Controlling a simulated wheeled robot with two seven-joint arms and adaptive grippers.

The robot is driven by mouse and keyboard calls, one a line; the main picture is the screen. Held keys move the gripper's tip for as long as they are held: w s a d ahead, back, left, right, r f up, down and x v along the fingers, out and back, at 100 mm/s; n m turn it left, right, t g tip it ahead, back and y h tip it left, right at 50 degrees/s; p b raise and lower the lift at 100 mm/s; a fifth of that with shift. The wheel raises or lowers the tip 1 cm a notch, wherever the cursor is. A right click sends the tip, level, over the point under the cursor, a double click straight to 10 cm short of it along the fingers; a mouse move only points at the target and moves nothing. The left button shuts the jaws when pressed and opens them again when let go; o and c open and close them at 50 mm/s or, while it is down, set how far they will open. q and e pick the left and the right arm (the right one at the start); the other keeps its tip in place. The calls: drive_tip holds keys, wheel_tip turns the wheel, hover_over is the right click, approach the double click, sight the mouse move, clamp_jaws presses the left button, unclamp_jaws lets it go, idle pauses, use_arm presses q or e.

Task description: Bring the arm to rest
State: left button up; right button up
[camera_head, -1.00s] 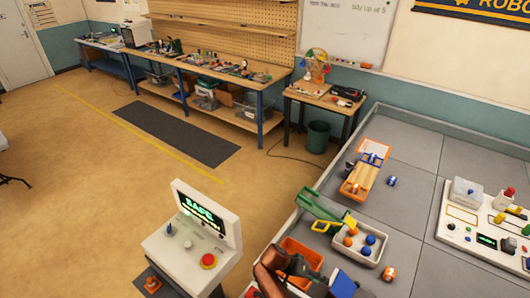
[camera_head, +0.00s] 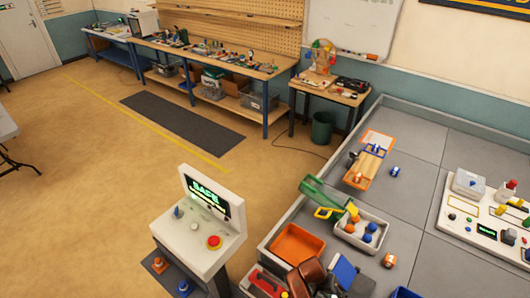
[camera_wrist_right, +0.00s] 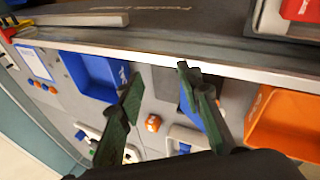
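My right gripper (camera_wrist_right: 158,85) shows in the right wrist view as two dark green fingers spread apart. They are open, with nothing held between them. An orange and white cylinder (camera_wrist_right: 152,123) appears in the gap, below the fingers on the grey floor of the arena. A brown and dark piece that looks like part of my own arm shows at the bottom of the head view, in front of the bins. Neither gripper can be made out in the head view, and my left gripper is not in view.
The arena wall (camera_head: 283,222) encloses an orange bin (camera_head: 297,245), a blue bin (camera_head: 345,270), a white tray of balls (camera_head: 350,238) and a white panel (camera_head: 453,217). A red toolbox (camera_head: 265,284) lies beside the orange bin. A console (camera_head: 196,238) stands left of the arena.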

drive_tip(key=s+d+r+n+t+y, duration=0.25)
drive_tip(key=s+d, duration=0.35)
drive_tip(key=s, duration=0.5)
drive_tip(key=s+d+r+n+t+y, duration=0.1)
drive_tip(key=s+r+n+t+y, duration=0.1)
drive_tip(key=s+r, duration=0.65)
wheel_tip(320, 180, down, 38)
drive_tip(key=s+a+r+g+b, duration=0.1)
drive_tip(key=s+b, duration=0.1)
drive_tip(key=b, duration=0.6)
drive_tip(key=s+f+g+b, duration=0.1)
drive_tip(key=s+f+b, duration=0.2)
drive_tip(key=s+f, duration=0.6)
drive_tip(key=s+f+n+b, duration=0.1)
drive_tip(key=s+f+b, duration=0.2)
drive_tip(key=s+f, duration=0.7)
wheel_tip(320, 180, down, 5)
drive_tip(key=shift+a+f+g+y, duration=0.1)
drive_tip(key=shift+a+g+y, duration=0.15)
drive_tip(key=shift+g+y, duration=0.15)
